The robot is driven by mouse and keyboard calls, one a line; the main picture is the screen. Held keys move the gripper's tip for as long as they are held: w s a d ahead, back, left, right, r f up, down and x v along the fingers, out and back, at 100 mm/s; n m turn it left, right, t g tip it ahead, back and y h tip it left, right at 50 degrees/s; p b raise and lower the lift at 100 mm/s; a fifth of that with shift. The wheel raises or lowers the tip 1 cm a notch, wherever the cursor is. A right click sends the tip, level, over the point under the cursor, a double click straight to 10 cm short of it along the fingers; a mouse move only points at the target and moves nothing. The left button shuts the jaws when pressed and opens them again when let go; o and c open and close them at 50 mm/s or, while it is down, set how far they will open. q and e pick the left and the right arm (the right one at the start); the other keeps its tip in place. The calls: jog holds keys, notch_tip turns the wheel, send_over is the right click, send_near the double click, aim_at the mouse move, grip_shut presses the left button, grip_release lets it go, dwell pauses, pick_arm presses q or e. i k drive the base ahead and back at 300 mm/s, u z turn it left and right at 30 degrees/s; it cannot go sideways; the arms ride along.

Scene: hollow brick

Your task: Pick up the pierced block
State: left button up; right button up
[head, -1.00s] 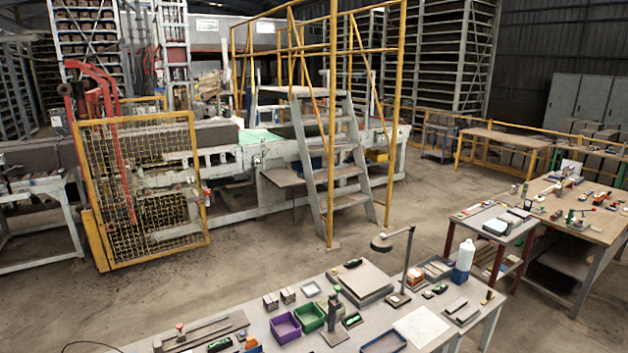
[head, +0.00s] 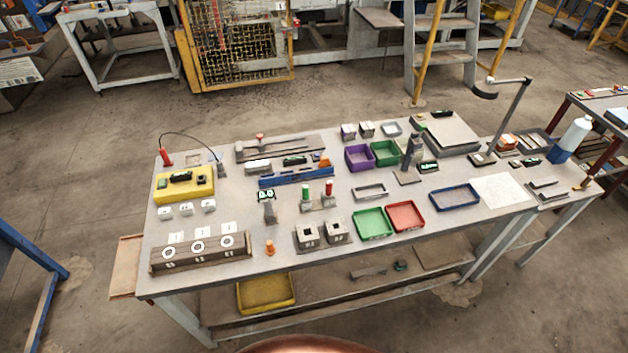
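Two grey blocks with dark square openings in their tops stand side by side near the front edge of the workbench (head: 225,275): a left pierced block (head: 307,243) and a right pierced block (head: 336,238). I cannot tell which one the task names. Two smaller grey blocks, a left one (head: 348,131) and a right one (head: 367,129), stand at the back of the bench; I cannot tell whether they are pierced. Neither of my grippers is in view.
A green tray (head: 371,222) and a red tray (head: 406,216) lie right of the pierced blocks. A long block with round rings (head: 200,253) lies left, and a small orange piece (head: 270,247) stands between. A lamp (head: 511,105) rises at the right.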

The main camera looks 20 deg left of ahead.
aim_at(307, 234)
jog(key=u, duration=0.35)
jog(key=k, duration=0.45)
jog(key=u, duration=1.65)
jog(key=i, duration=0.8)
jog(key=z, duration=0.7)
jog(key=i, duration=0.4)
jog(key=z, duration=0.4)
